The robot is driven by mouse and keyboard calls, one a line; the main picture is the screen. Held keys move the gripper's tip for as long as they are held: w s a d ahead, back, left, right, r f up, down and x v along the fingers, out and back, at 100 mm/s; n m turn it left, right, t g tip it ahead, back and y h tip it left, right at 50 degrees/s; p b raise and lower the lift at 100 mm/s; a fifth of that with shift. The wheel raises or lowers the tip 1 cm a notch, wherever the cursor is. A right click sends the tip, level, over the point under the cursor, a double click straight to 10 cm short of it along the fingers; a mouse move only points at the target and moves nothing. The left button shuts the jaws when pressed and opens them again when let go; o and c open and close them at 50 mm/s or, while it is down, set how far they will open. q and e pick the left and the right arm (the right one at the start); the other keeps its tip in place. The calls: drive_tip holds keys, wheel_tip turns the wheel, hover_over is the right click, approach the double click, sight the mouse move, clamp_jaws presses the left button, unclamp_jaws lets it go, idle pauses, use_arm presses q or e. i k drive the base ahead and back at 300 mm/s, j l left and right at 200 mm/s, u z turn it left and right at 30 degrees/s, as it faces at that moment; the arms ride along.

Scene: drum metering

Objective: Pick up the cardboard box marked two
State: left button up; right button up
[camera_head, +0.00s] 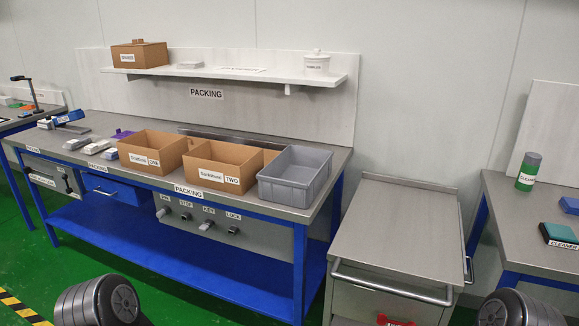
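The cardboard box marked TWO (205,164) stands open-topped on the steel packing bench (315,205). White labels are on its front face. The cardboard box marked ONE (143,157) stands to its left. A grey plastic crate (296,176) stands close on its right and is in front of part of its right side. The inside floor of the box marked TWO is mostly hidden. Neither gripper is in view; only dark ribbed parts of my arms show at the bottom left and bottom right corners.
A steel cabinet (394,235) with a rail handle stands right of the bench. A shelf (238,75) above the bench holds a smaller cardboard box (140,55) and a white lidded pot (317,63). A side table at right holds a green container (528,172). Green floor lies in front.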

sight(233, 168)
drive_tip(key=i+j+z, duration=0.15)
drive_tip(key=j+z, duration=0.15)
drive_tip(key=i+j+z, duration=0.15)
drive_tip(key=j+z, duration=0.15)
drive_tip(key=i+j+z, duration=0.1)
drive_tip(key=j+z, duration=0.2)
drive_tip(key=j, duration=0.15)
drive_tip(key=j+z, duration=0.3)
drive_tip(key=i+j, duration=0.1)
drive_tip(key=j, duration=0.9)
drive_tip(key=i+j+z, duration=0.1)
drive_tip(key=j, duration=0.95)
